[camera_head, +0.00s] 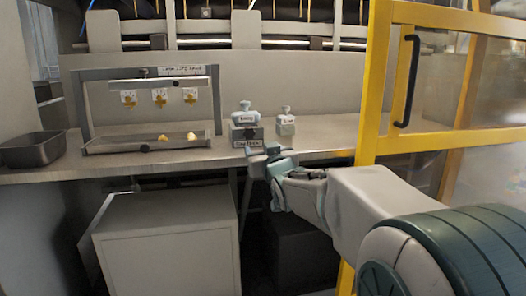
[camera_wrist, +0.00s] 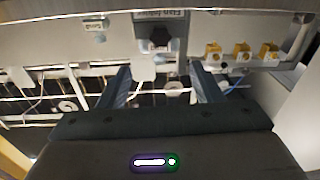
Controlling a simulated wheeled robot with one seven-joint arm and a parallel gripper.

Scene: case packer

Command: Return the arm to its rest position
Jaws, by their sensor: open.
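My gripper (camera_head: 262,156) is at the end of my arm, which reaches in from the lower right in the head view. It is at the front edge of the counter (camera_head: 330,146), just below the labelled block. In the wrist view my gripper (camera_wrist: 162,84) shows two dark fingers spread apart. A pale piece (camera_wrist: 144,68) shows between them in the picture; I cannot tell how far off it is, and nothing is visibly clamped.
A small labelled stand (camera_head: 246,135) and a pale bottle (camera_head: 285,123) are on the counter. A metal rack (camera_head: 85,110) with yellow pieces is left of them, and a dark tray (camera_head: 34,150) at far left. A yellow-framed door (camera_head: 376,75) stands right, close to my arm.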

